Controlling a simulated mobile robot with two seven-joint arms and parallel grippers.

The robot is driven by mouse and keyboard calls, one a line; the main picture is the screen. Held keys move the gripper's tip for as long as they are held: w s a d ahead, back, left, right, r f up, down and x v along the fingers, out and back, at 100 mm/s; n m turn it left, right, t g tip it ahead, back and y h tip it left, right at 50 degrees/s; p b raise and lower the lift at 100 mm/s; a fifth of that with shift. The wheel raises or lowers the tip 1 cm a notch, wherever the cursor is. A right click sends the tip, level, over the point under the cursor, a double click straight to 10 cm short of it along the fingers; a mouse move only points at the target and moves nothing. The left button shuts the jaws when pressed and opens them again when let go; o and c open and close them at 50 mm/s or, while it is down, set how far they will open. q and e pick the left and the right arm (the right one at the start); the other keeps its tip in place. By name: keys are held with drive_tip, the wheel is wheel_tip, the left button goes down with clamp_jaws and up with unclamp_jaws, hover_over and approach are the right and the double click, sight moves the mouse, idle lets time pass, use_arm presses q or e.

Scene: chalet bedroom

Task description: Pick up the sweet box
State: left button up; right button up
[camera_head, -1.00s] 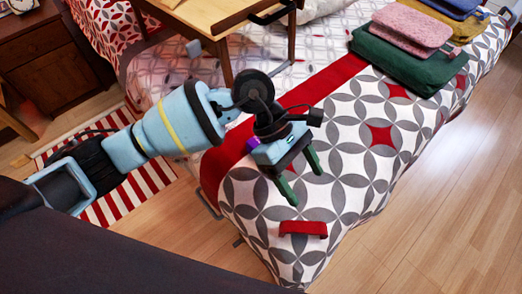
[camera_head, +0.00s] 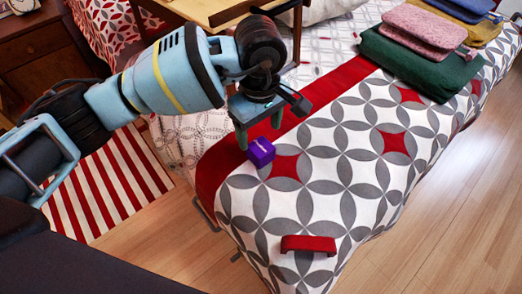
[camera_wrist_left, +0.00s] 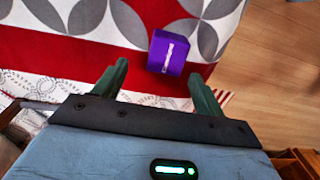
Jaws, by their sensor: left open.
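The sweet box, a small purple box (camera_head: 261,152), lies on the bed's patterned cover near the red stripe. In the left wrist view the purple box (camera_wrist_left: 168,52) has a pale label and sits just beyond the fingertips, between them and nearer the right one. My left gripper (camera_head: 258,128) is above the bed close to the box, with its green fingers pointing down. In the left wrist view its fingers (camera_wrist_left: 158,78) are apart with nothing held between them. My right gripper is not in view.
A red curved item (camera_head: 308,244) lies near the bed's front corner. Folded clothes, including a green one (camera_head: 420,64), are stacked at the back right. A wooden bed table (camera_head: 215,10) stands behind my left gripper. The cover right of the box is clear.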

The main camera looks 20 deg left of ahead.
sight(257, 142)
use_arm(q)
drive_tip(key=shift+f, duration=0.45)
drive_tip(key=f, duration=0.1)
drive_tip(key=f+b, duration=0.1)
drive_tip(key=f, duration=0.2)
drive_tip(key=shift+s+a+f, duration=0.25)
drive_tip(key=shift+f, duration=0.05)
drive_tip(key=shift+r, duration=0.1)
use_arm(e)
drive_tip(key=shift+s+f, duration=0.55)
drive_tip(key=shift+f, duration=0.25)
use_arm(q)
drive_tip(key=shift+c, duration=0.9)
drive_tip(key=c, duration=0.9)
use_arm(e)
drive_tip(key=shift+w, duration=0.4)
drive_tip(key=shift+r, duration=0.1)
